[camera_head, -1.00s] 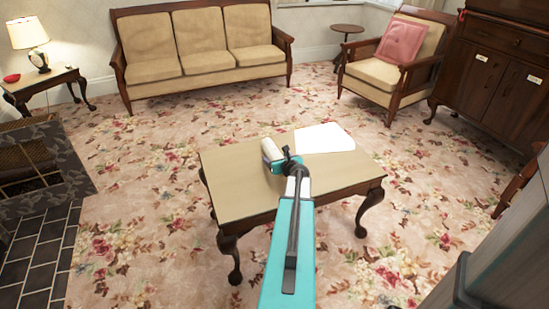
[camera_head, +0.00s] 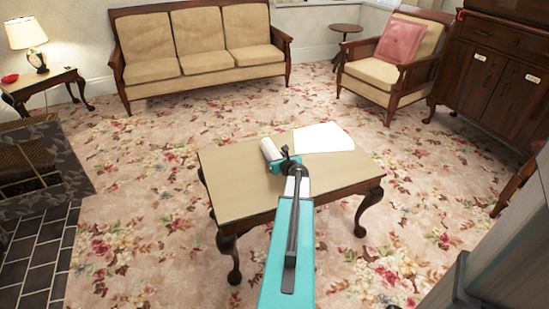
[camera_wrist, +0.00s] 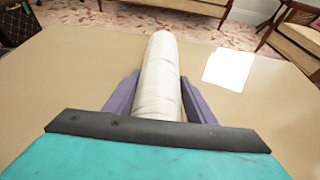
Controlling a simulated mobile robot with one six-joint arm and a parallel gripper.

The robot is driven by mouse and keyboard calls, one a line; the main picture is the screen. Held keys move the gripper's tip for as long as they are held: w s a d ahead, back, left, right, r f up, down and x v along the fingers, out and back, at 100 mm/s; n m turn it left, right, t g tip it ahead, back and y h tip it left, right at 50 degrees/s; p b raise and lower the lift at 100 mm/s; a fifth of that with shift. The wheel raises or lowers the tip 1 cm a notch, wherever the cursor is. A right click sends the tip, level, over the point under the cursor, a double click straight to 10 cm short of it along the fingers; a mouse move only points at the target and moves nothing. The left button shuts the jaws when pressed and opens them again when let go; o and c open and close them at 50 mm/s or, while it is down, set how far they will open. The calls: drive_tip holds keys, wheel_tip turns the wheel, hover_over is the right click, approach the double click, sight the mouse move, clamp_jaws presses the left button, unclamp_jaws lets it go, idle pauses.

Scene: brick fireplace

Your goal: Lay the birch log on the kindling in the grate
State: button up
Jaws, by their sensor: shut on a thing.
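The birch log (camera_head: 269,149) is a pale, whitish cylinder over the coffee table (camera_head: 232,198). In the wrist view the log (camera_wrist: 161,70) points away from me, between the two purple fingers of my gripper (camera_wrist: 158,98). My gripper (camera_head: 283,163) is shut on the log near its close end. I cannot tell whether the log touches the tabletop. The fireplace, with what looks like the grate (camera_head: 25,181), is at the left edge, partly cut off. The kindling cannot be made out.
A white sheet (camera_head: 323,138) lies on the table's far right part. Dark hearth tiles (camera_head: 38,262) lie in front of the fireplace. Flowered carpet (camera_head: 140,190) is clear between table and hearth. A sofa (camera_head: 200,55), an armchair (camera_head: 395,55) and a lamp table (camera_head: 45,84) stand farther back.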

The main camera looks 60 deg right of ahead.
sight(272, 149)
drive_tip(key=shift+r, duration=0.1)
drive_tip(key=shift+r, duration=0.5)
drive_tip(key=r, duration=0.1)
drive_tip(key=r+p, duration=0.1)
drive_tip(key=shift+a+r, duration=0.2)
drive_tip(key=shift+r, duration=0.15)
drive_tip(key=s+a, duration=0.1)
drive_tip(key=a, duration=0.2)
drive_tip(key=s+a, duration=0.1)
drive_tip(key=a, duration=0.2)
drive_tip(key=s+a, duration=0.1)
drive_tip(key=a, duration=0.2)
drive_tip(key=shift+s+a+r+p, duration=0.2)
drive_tip(key=shift+s+r+p, duration=0.1)
drive_tip(key=shift+r+p, duration=0.05)
drive_tip(key=shift+s+a+r+p, duration=0.1)
drive_tip(key=shift+a+r+p, duration=0.05)
drive_tip(key=shift+a+p, duration=0.15)
drive_tip(key=a+p, duration=0.1)
drive_tip(key=p, duration=0.1)
drive_tip(key=s+a+p, duration=0.1)
drive_tip(key=p, duration=0.1)
drive_tip(key=shift+a+r, duration=0.15)
drive_tip(key=shift+r, duration=0.05)
drive_tip(key=a+p, duration=0.1)
drive_tip(key=p, duration=0.2)
drive_tip(key=shift+s+a, duration=0.15)
drive_tip(key=shift+s+a+p, duration=0.15)
drive_tip(key=shift+a+p, duration=0.2)
drive_tip(key=shift+p, duration=0.55)
